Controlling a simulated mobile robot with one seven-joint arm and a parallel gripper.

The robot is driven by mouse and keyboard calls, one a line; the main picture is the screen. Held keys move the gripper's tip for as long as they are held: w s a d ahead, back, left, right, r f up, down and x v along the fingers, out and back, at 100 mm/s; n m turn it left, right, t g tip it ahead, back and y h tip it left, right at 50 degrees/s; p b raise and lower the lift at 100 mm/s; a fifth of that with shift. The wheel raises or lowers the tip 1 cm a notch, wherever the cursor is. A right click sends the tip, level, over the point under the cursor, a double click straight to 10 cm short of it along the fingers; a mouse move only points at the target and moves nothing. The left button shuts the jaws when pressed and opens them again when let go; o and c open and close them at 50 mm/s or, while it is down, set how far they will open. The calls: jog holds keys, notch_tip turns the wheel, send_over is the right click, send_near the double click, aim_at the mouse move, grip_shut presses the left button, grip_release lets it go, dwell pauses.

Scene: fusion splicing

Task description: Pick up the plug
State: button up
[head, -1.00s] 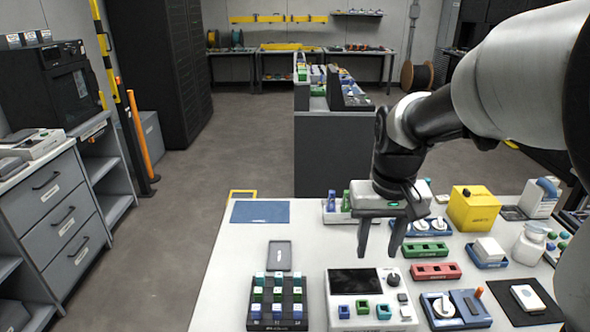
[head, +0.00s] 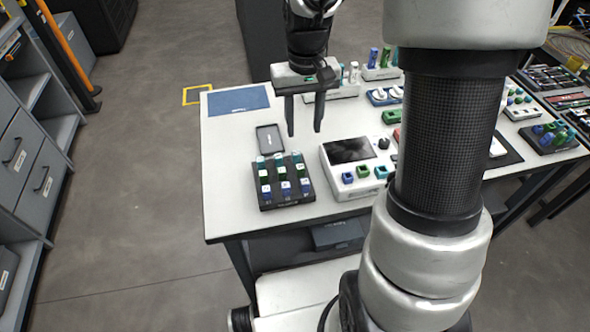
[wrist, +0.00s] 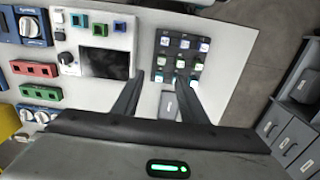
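A black rack (head: 288,204) holds rows of small white-topped plugs (head: 265,189) in blue, green and teal; which one is the plug of the task I cannot tell. The rack (wrist: 158,75) and plugs (wrist: 181,63) also show in the wrist view, just beyond my fingertips. My gripper (head: 304,132) points down, open and empty, above the table beside the rack's far end. In the wrist view my gripper (wrist: 165,76) has its two fingers well apart, with nothing between them.
A white device with a dark screen (head: 352,150) and coloured sockets (head: 363,171) stands right of the rack. A small grey tray (head: 269,138) lies behind the rack, and a blue mat (head: 238,100) at the table's far left. The table (head: 222,180) is clear left of the rack.

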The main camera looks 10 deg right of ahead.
jog(key=b, duration=0.1)
send_over(300, 166)
jog(key=f, duration=1)
jog(key=shift+s+d+f, duration=0.1)
jog(key=shift+s+d, duration=0.15)
jog(key=f, duration=0.3)
jog(key=f+b, duration=0.1)
jog(key=f, duration=0.1)
jog(key=shift+w+a+f, duration=0.1)
jog(key=shift+w+a, duration=0.1)
jog(key=shift+a, duration=0.05)
grip_shut()
